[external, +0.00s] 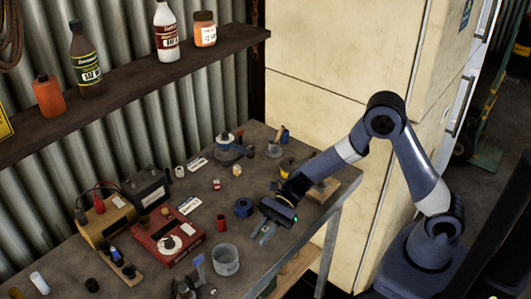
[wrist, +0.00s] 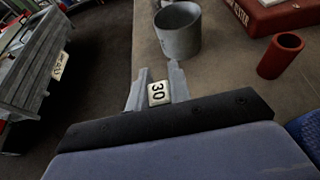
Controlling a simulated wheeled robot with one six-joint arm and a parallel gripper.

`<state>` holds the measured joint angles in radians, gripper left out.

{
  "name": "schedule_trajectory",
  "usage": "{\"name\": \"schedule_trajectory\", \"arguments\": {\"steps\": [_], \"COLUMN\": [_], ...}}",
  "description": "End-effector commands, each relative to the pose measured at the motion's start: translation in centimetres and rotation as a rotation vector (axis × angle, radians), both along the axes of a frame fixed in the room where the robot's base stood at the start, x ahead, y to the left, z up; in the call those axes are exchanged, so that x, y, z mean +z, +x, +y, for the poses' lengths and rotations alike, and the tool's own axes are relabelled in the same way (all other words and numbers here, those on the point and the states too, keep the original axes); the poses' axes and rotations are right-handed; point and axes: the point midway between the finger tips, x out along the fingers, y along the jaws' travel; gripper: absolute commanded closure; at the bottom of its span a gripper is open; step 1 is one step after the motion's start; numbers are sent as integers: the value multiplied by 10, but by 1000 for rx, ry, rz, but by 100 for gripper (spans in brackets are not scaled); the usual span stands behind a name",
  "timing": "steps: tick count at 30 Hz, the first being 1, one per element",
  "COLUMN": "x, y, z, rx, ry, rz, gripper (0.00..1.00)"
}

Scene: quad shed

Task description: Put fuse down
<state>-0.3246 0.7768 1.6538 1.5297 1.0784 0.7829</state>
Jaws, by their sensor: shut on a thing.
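The fuse (wrist: 158,92) is a small cream block marked "30", held between the two grey fingertips of my gripper (wrist: 157,88) in the wrist view. In the external view my gripper (external: 266,233) points down and forward over the front right part of the workbench (external: 262,190), near its front edge. I cannot make out the fuse in the external view. The gap between the fuse and the bench top is hard to judge.
A grey cup (wrist: 178,32) stands just beyond my fingertips, with a red cylinder (wrist: 280,57) to its right. A blue roll (external: 243,208) sits close to my gripper. A red tester box (external: 167,240) stands farther left. Some bare bench lies between these.

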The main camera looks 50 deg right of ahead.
Motion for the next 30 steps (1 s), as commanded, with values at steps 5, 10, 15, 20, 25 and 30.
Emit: {"name": "schedule_trajectory", "arguments": {"steps": [5,10,15,20,25,30], "x": [-27,-37,-37,-41,-41,-41], "y": [0,0,0,0,0,0], "z": [0,0,0,0,0,0], "rx": [-1,0,0,0,0,0], "ry": [-2,-1,-1,-1,-1,-1], "rz": [4,0,-1,0,0,0], "gripper": [100,100,100,100,74,60]}}
